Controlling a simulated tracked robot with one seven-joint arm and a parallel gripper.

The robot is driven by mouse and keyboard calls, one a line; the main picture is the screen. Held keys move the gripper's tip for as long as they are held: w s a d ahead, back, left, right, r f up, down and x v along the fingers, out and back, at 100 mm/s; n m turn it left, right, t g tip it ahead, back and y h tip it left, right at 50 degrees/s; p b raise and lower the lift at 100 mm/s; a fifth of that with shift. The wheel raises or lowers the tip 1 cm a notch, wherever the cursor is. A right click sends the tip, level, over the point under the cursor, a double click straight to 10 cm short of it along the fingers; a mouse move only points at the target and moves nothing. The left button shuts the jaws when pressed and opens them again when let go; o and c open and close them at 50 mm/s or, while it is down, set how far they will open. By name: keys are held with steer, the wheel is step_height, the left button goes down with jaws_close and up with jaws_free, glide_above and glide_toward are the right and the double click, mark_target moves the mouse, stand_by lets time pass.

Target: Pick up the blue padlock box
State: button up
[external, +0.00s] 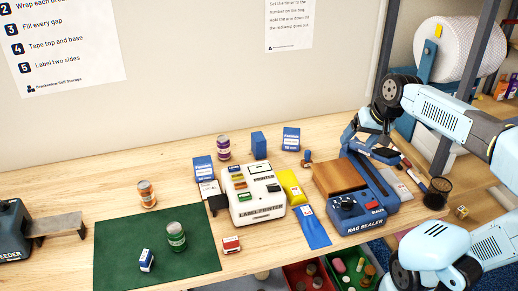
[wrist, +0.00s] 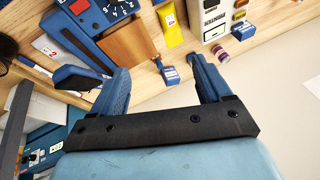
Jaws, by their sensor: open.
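Several blue boxes stand on the wooden bench, and I cannot read which one is the padlock box. In the external view one box with a white label (external: 291,139) stands at the back right, a plainer blue box (external: 258,145) is left of it, and another labelled box (external: 203,170) is behind the label printer. A small blue and white box (external: 146,260) sits on the green mat. My gripper (external: 368,140) is open and empty, above the bag sealer's back end. In the wrist view a blue box (wrist: 170,76) shows between my gripper's fingers (wrist: 158,66), beyond them.
The blue bag sealer (external: 362,221) with its brown board is below my arm. The white label printer (external: 254,194), a yellow packet (external: 289,186) and a purple can (external: 223,147) are near the boxes. A grey shelf post (external: 455,90) stands at the right. The back left bench is clear.

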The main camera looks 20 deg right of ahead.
steer(key=w+a+f+m+g+y, duration=0.15)
steer(key=w+a+m+y, duration=0.65)
steer(key=w+a, duration=0.85)
steer(key=w+a+m+g+y, duration=0.2)
steer(key=w+a+m+y, duration=0.6)
steer(key=w+a, duration=0.85)
glide_toward(197, 161)
steer(key=shift+w+d+f+g, duration=0.1)
steer(key=shift+d+g, duration=0.05)
steer(key=shift+d, duration=0.4)
steer(key=shift+w+d+g, duration=0.1)
steer(key=shift+d, duration=0.4)
steer(key=shift+a+f, duration=0.1)
steer(key=shift+f, duration=0.1)
steer(key=a, duration=0.6)
steer(key=shift+a, duration=0.1)
steer(key=shift+w+a+r, duration=0.1)
steer(key=shift+a+r, duration=0.05)
steer(key=shift+a, duration=1.25)
steer(key=shift+w+a+r, duration=0.1)
steer(key=shift+a+r, duration=0.05)
steer(key=shift+a, duration=1.25)
steer(key=c, duration=1.2)
